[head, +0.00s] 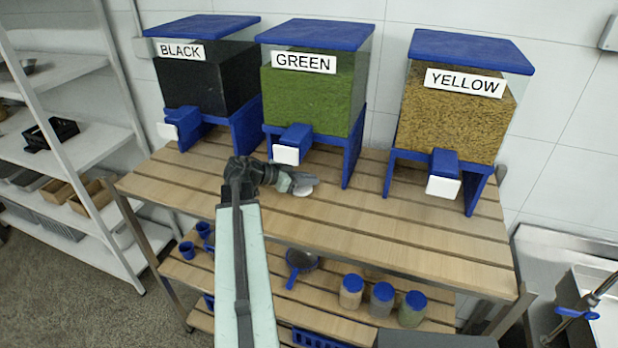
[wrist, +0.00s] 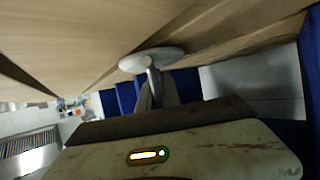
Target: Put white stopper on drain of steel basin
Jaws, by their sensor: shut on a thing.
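The white stopper (head: 303,191) is a round, flat disc with a small knob, at the wooden table's surface below the GREEN bin. My gripper (head: 298,181) is shut on its knob. In the wrist view the stopper (wrist: 138,62) sits at the tips of my gripper (wrist: 152,80), its disc close to the table boards; I cannot tell whether it touches them. The steel basin (head: 537,262) is at the right edge of the head view, only partly in frame. Its drain is not visible.
Bins labelled BLACK (head: 210,78), GREEN (head: 310,95) and YELLOW (head: 455,110) stand along the back of the slatted table (head: 350,225). Jars (head: 381,298) stand on its lower shelf. A white rack (head: 85,145) is at left. A tap with a blue handle (head: 575,313) stands by the basin.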

